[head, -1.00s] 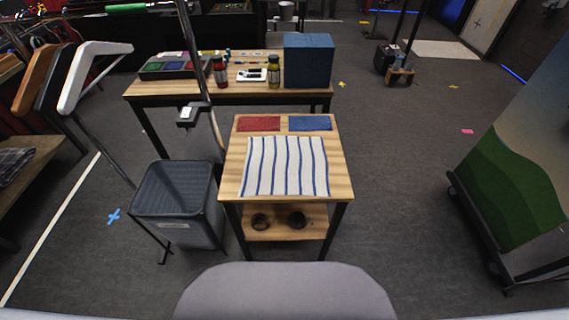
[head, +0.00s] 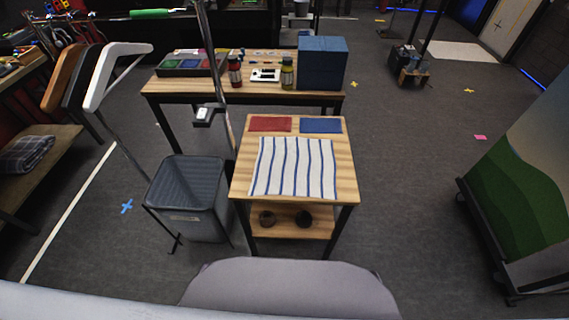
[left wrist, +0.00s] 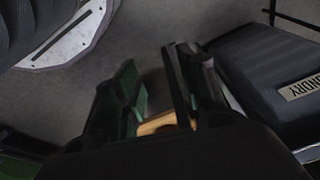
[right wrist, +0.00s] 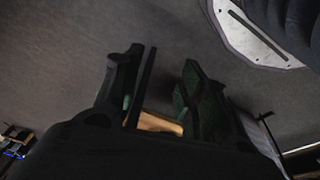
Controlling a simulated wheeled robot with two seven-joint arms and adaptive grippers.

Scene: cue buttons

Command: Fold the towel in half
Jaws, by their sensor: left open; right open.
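The towel (head: 293,168), white with blue stripes, lies flat and spread out on the small wooden table (head: 346,185). It fills most of the front part of the tabletop. Neither gripper shows in the head view. In the left wrist view my left gripper (left wrist: 157,92) is open and empty, above the floor. In the right wrist view my right gripper (right wrist: 168,88) is open and empty, also above the floor. The towel cannot be made out in either wrist view.
A red pad (head: 270,124) and a blue pad (head: 321,125) lie behind the towel. A grey bin (head: 188,196) stands left of the table. A long table (head: 180,86) behind holds bottles and a blue box (head: 322,63). Hangers (head: 98,85) are at left, a green board (head: 515,180) at right.

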